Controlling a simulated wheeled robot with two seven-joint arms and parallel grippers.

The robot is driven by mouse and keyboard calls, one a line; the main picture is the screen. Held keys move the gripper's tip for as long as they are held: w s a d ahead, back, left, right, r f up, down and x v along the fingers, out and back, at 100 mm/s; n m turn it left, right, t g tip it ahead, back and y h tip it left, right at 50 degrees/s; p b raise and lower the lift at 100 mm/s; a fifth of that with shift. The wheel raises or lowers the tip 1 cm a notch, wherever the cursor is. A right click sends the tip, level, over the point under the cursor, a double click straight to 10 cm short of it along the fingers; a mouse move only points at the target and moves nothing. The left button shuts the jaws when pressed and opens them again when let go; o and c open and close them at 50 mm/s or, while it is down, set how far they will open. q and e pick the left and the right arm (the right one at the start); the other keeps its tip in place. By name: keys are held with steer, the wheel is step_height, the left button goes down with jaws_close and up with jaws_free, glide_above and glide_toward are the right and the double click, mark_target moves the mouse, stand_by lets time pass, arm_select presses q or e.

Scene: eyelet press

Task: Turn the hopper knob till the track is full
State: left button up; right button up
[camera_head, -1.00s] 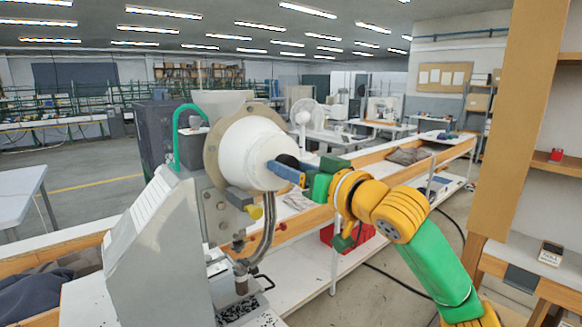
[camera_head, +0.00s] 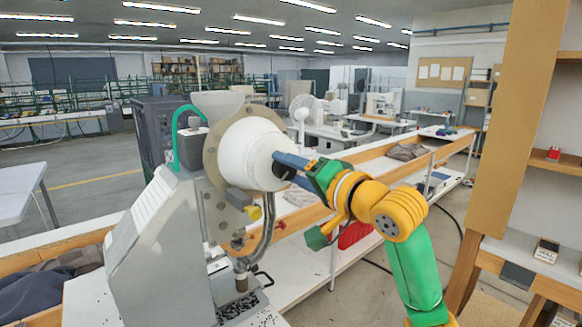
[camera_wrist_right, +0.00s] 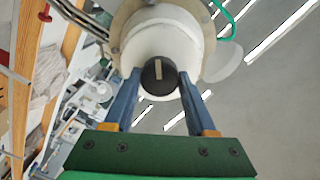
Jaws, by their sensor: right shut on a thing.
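The hopper (camera_head: 244,150) is a white drum on a round tan flange, mounted on the grey press (camera_head: 158,255). Its black knob (camera_wrist_right: 158,77) bears a pale pointer line and sits at the centre of the drum's face. My right gripper (camera_wrist_right: 160,84) is shut on the knob, with one blue finger on each side. In the head view my right gripper (camera_head: 283,163) reaches the drum's face from the right, and its fingers partly hide the knob. The curved metal track (camera_head: 262,235) runs down from the hopper; how full it is cannot be seen. My left gripper is not in view.
A yellow-tipped part (camera_head: 253,212) juts out below the drum. A tray (camera_head: 240,306) of small dark pieces lies at the press's foot. A long white bench (camera_head: 310,262) with wooden edging runs behind my right arm. A wooden shelf post (camera_head: 500,160) stands at the right.

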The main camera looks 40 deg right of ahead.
steer(key=shift+f+m, duration=0.25)
steer(key=shift+m, duration=0.45)
steer(key=o, duration=1.4)
steer(key=shift+r, duration=0.15)
steer(key=shift+c, duration=0.2)
steer(key=shift+s, duration=0.2)
steer(key=s+b, duration=0.3)
steer(key=s, duration=0.3)
steer(key=shift+s+d, duration=0.2)
steer(key=shift+s, duration=0.2)
steer(key=shift+r, duration=0.1)
